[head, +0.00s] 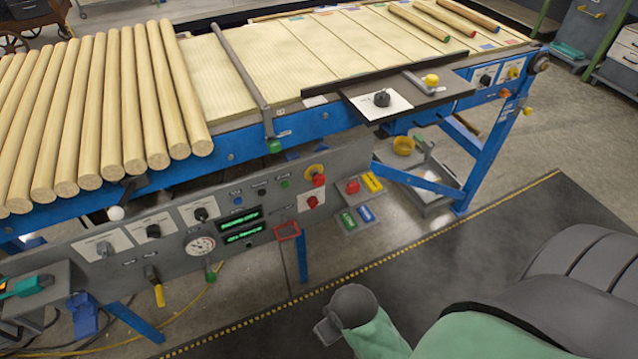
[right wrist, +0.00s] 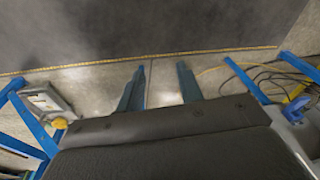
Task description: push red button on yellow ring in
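The red button (head: 319,181) sits on a yellow ring (head: 315,171) at the upper right part of the grey control panel (head: 130,262) in the head view. It stands out from the panel face; how far it is pushed in cannot be told. My right arm comes in at the lower right, well apart from the button. Its gripper fingers do not show clearly there. In the right wrist view my right gripper (right wrist: 160,84) has two fingers spread apart with only floor between them. The button is not seen in that view. My left gripper is not in view.
Another red knob (head: 312,202) is just below the button, and a red button box (head: 352,187) hangs to its right. A gauge (head: 200,247), dark knobs and a yellow-handled lever (head: 158,292) are to the left. Wooden rods (head: 100,110) lie above. The dark floor mat (head: 440,255) is clear.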

